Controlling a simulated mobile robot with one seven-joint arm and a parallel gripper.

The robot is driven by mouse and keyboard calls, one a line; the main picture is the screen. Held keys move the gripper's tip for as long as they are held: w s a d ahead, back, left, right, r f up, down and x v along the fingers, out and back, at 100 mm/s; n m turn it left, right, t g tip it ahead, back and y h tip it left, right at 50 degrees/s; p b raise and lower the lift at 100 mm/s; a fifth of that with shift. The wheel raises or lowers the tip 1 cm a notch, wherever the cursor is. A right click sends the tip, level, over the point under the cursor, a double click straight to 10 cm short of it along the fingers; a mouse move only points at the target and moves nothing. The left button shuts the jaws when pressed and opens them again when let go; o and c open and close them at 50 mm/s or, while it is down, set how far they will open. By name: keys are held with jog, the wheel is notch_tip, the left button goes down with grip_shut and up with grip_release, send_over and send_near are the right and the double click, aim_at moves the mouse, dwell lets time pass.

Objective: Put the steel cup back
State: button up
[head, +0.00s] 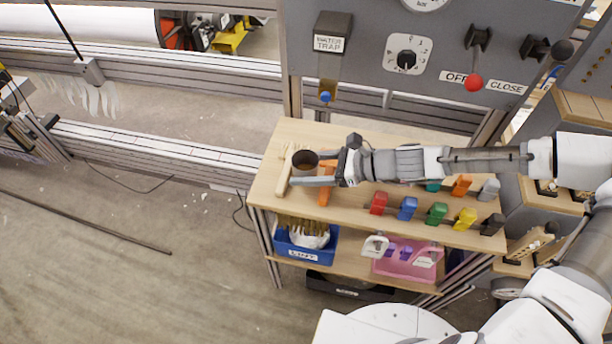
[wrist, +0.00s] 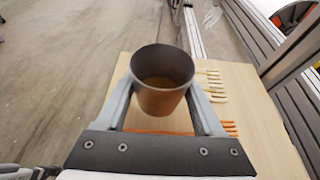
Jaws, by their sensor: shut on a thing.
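The steel cup (head: 305,160) is dark grey and open at the top, with a brownish inside. It is over the left end of the wooden bench top (head: 272,190). My gripper (head: 316,172) reaches in from the right and is shut on the cup. In the wrist view the cup (wrist: 162,98) is upright between the two fingers, which grip its sides. Its mouth faces up and looks empty. I cannot tell whether its base touches the bench top.
Coloured clips, including a red one (head: 378,202), line the front edge. A blue LINT bin (head: 305,246) and pink caddy (head: 408,260) stand below. A grey control panel (head: 440,50) rises behind.

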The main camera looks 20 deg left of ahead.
jog(key=shift+f, duration=1.35)
jog(key=shift+f, duration=0.1)
jog(key=o, duration=1.5)
jog(key=shift+o, duration=0.2)
